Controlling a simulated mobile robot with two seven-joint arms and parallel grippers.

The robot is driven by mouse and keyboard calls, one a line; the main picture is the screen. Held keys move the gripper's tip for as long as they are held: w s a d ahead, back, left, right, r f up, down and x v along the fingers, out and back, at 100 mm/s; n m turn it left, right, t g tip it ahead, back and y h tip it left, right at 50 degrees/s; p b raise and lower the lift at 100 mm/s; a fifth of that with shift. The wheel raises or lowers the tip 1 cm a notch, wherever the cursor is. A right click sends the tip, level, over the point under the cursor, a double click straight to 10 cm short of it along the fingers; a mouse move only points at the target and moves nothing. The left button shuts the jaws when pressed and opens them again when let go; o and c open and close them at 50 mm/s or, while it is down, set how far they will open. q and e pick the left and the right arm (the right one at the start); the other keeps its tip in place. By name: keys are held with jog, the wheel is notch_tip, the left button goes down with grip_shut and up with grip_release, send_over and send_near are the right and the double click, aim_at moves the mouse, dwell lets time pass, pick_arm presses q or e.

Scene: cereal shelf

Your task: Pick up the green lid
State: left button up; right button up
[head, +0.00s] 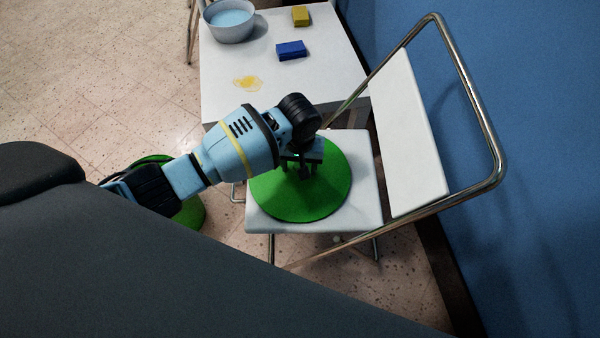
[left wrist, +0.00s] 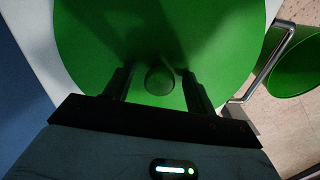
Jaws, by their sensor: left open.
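The green lid (head: 325,190) is a round disc lying flat on the white seat of a folding chair. In the left wrist view the lid (left wrist: 215,35) fills most of the picture, with a round green knob (left wrist: 160,79) near its middle. My left gripper (head: 302,172) is over the lid, pointing down. In the left wrist view its two fingers (left wrist: 155,90) are open, one on each side of the knob, with gaps between. The arm hides part of the lid in the head view. My right gripper is in neither view.
The chair seat (head: 367,205) has a metal frame and a white backrest (head: 408,135) by the blue wall. A white table (head: 325,75) holds a bowl (head: 232,32), a blue block (head: 291,50), a yellow block (head: 300,16) and a yellow spill (head: 247,83). A green round container (head: 190,213) stands on the floor.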

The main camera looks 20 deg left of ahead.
aim_at(299, 164)
pick_arm(q)
jog(key=c, duration=1.2)
jog(key=shift+o, duration=0.2)
notch_tip(299, 164, up, 9)
jog(key=p, duration=0.3)
jog(key=shift+w, duration=0.1)
jog(key=shift+r+p, duration=0.4)
jog(key=shift+r, duration=0.25)
